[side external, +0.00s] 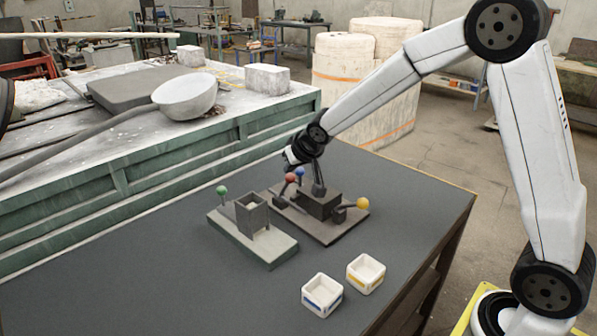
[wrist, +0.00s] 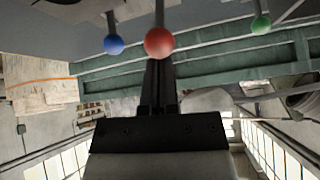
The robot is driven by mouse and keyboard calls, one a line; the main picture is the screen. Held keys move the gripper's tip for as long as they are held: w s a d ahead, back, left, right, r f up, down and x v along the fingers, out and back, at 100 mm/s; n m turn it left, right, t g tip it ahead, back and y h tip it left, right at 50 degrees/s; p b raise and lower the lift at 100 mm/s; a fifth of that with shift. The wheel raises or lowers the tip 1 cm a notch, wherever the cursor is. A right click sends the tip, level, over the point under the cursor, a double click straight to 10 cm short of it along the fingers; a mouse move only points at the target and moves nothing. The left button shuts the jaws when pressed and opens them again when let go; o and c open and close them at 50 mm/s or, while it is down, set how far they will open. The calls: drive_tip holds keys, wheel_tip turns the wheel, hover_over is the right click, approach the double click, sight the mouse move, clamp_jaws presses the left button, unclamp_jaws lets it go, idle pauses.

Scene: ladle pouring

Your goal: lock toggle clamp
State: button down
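A dark fixture plate (side external: 325,230) carries a dark block (side external: 318,205) and levers with a red ball knob (side external: 290,177), a blue ball knob (side external: 299,172) and a yellow ball knob (side external: 362,203). I cannot tell which lever works the toggle clamp. My gripper (side external: 288,157) is just above the red knob, at the plate's back left. In the wrist view, its two dark fingers (wrist: 158,70) lie close together, shut, with the red knob (wrist: 159,42) at their tips. Whether they touch it is unclear. The blue knob (wrist: 114,46) is to the left.
A grey fixture (side external: 262,240) with an upright open box (side external: 252,212) and a green-knobbed lever (side external: 222,189) stands left of the dark plate. Two small white bins, blue-marked (side external: 322,302) and yellow-marked (side external: 366,280), sit in front. The near left tabletop is clear.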

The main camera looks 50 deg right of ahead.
drive_tip(key=shift+w+r, duration=1.35)
drive_tip(key=shift+r, duration=0.1)
drive_tip(key=s+r, duration=0.4)
drive_tip(key=s, duration=0.5)
drive_tip(key=shift+s, duration=0.1)
drive_tip(key=s+a+f+n+g, duration=0.1)
drive_tip(key=s+f, duration=0.3)
drive_tip(key=s, duration=0.2)
drive_tip(key=s+a+f+n+g, duration=0.1)
drive_tip(key=s+f+g, duration=0.1)
drive_tip(key=s+f, duration=0.2)
drive_tip(key=s+a+f+g+y, duration=0.1)
drive_tip(key=s+f, duration=0.3)
drive_tip(key=s, duration=0.4)
drive_tip(key=shift+s+a+f+n+g, duration=0.1)
drive_tip(key=shift+a+f+n+g, duration=0.1)
drive_tip(key=shift+f+n+g, duration=0.25)
drive_tip(key=shift+r, duration=0.1)
